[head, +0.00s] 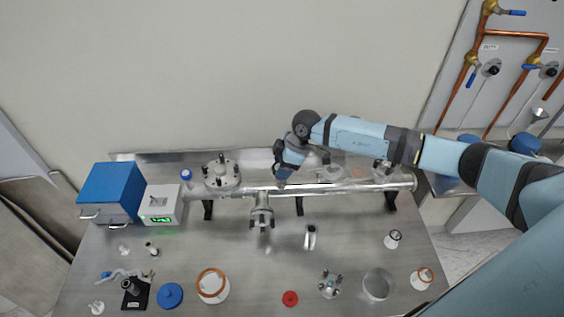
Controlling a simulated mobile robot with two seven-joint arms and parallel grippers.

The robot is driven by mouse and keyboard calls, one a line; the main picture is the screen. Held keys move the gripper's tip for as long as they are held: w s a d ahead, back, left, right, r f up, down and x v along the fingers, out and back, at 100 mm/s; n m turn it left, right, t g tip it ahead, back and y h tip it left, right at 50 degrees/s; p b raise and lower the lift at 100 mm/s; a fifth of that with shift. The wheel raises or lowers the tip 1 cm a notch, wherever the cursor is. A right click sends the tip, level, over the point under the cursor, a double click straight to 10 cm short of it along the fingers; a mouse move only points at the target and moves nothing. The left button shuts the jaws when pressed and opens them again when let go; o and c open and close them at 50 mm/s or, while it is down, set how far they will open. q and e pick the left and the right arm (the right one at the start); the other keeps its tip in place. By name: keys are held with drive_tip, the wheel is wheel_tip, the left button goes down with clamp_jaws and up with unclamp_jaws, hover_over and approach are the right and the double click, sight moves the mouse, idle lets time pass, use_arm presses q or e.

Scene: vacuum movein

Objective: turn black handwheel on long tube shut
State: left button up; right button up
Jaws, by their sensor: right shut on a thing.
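The long metal tube (345,187) lies horizontally on supports along the back of the steel table. My right gripper (282,183) comes down from above onto the middle of the tube, just right of its short downward branch (262,213). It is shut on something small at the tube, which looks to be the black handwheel. The gripper hides the handwheel, so its turn position cannot be seen. My left gripper is not in view.
A flanged part (221,177) stands at the tube's left end, beside a white box with a green display (160,205) and a blue box (110,192). A red cap (290,298), a metal cup (377,285) and several fittings stand along the table's front.

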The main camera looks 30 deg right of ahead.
drive_tip(key=shift+m, duration=0.6)
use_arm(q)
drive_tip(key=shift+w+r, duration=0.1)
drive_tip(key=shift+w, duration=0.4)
use_arm(e)
drive_tip(key=shift+m+t+h, duration=0.3)
drive_tip(key=shift+m+t, duration=0.1)
drive_tip(key=shift+m, duration=0.1)
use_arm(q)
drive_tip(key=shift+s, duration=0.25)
use_arm(e)
drive_tip(key=o, duration=0.9)
